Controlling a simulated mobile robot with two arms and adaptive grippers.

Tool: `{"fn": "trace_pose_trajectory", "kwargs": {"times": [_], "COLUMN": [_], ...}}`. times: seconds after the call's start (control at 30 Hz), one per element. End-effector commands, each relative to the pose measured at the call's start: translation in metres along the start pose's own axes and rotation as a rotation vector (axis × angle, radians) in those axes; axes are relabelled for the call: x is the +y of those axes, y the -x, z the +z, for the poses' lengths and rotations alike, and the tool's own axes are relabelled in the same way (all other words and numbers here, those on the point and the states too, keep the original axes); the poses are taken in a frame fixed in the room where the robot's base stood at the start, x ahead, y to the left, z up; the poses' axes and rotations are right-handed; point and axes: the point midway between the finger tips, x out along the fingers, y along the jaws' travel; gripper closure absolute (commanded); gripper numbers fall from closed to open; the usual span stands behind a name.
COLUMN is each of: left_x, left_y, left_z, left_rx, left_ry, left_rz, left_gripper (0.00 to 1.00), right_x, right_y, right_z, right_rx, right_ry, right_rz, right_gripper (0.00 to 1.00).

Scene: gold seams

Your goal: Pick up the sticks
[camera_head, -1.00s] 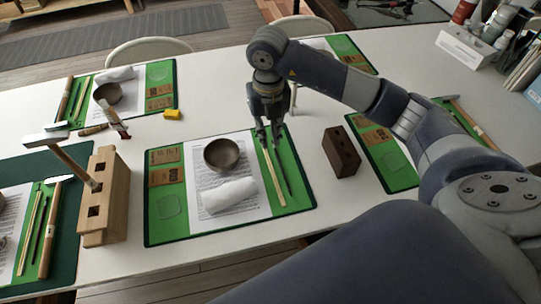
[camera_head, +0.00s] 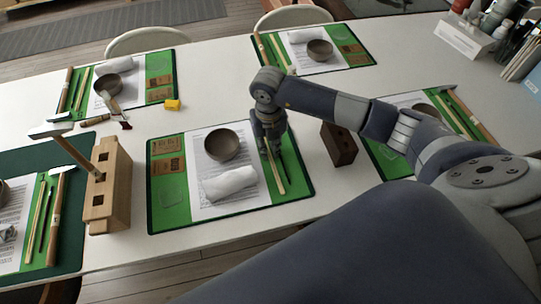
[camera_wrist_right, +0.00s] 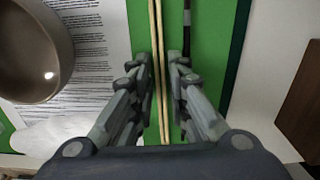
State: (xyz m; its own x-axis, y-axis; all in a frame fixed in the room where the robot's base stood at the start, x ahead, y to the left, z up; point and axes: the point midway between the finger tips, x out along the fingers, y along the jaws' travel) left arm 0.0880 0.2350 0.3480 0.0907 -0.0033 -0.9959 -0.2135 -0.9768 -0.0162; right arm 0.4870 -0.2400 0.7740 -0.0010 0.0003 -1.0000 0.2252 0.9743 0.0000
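A pair of light wooden sticks (camera_wrist_right: 157,70) lies on the green mat (camera_head: 168,218) in front of me, beside a thin dark stick (camera_wrist_right: 187,30). In the head view the wooden sticks (camera_head: 276,174) and the dark stick (camera_head: 291,164) are partly hidden by my right gripper (camera_head: 272,150). In the right wrist view my right gripper (camera_wrist_right: 163,70) has its fingers apart, with the wooden sticks between them and the dark stick near the right finger. I cannot tell whether the fingers touch any stick. My left gripper is not in view.
A brown bowl (camera_head: 222,145) and a white rolled cloth (camera_head: 230,184) lie left of the sticks. A dark brown block (camera_head: 339,145) stands to the right. A wooden block with holes (camera_head: 108,188) holds a hammer at the left. Other set mats surround this one.

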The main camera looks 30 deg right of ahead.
Motion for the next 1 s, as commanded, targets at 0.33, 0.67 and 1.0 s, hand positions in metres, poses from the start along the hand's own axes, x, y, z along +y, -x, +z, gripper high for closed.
{"fn": "trace_pose_trajectory", "kwargs": {"times": [0.33,0.67,1.0], "left_x": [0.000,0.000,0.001], "left_y": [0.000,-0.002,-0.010], "left_z": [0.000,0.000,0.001], "left_rx": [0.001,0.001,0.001], "left_ry": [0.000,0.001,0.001], "left_rz": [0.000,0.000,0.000], "left_gripper": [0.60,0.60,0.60], "right_x": [0.000,0.000,0.000], "right_y": [0.001,0.013,0.078], "right_z": [0.000,0.002,0.001], "right_rx": [0.000,-0.005,-0.005], "right_ry": [0.000,0.001,0.001], "right_rz": [0.000,0.001,0.000], "right_gripper": [0.99,0.99,0.99]}}
